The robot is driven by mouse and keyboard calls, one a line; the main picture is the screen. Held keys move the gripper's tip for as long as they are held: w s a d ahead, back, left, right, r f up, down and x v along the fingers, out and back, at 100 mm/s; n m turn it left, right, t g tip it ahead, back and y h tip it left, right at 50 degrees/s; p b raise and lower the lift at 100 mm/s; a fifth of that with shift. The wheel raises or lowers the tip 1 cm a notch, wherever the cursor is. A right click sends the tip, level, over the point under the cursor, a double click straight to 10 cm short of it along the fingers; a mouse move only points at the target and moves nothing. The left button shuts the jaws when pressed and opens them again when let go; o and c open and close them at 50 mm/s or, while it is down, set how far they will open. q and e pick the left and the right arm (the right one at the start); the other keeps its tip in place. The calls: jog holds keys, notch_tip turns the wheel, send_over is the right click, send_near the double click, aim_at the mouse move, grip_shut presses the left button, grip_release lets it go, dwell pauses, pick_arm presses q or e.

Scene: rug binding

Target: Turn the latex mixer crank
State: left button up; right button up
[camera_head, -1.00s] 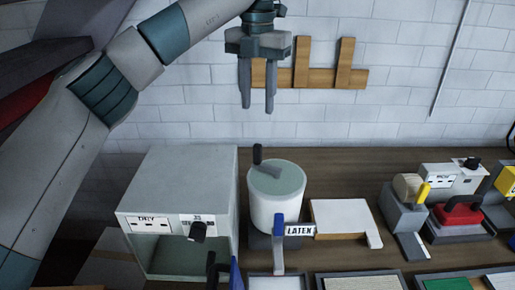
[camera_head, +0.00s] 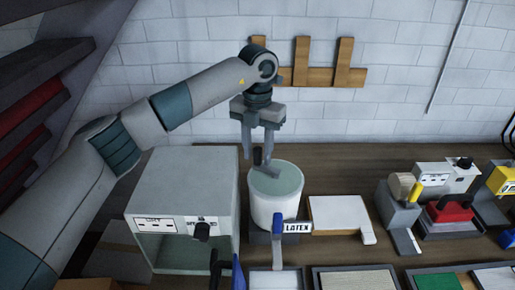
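The latex mixer is a white drum (camera_head: 275,212) with a pale green top, labelled LATEX, standing on the bench. Its grey crank arm (camera_head: 265,173) lies across the top, and the dark upright crank handle (camera_head: 257,156) is at the upper left of the drum. My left gripper (camera_head: 257,157) points down over that handle, one finger on each side. The fingers stand apart; contact with the handle cannot be made out. The fingers partly hide the handle. My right gripper is out of view.
A grey box machine (camera_head: 180,190) stands close left of the mixer. A blue lever (camera_head: 277,228) is on the mixer's front. A white-topped block (camera_head: 338,214) lies to its right. Trays (camera_head: 357,272) line the front edge, and small machines (camera_head: 447,178) stand at the right.

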pick_arm(q)
jog(key=shift+f, duration=0.1)
grip_shut()
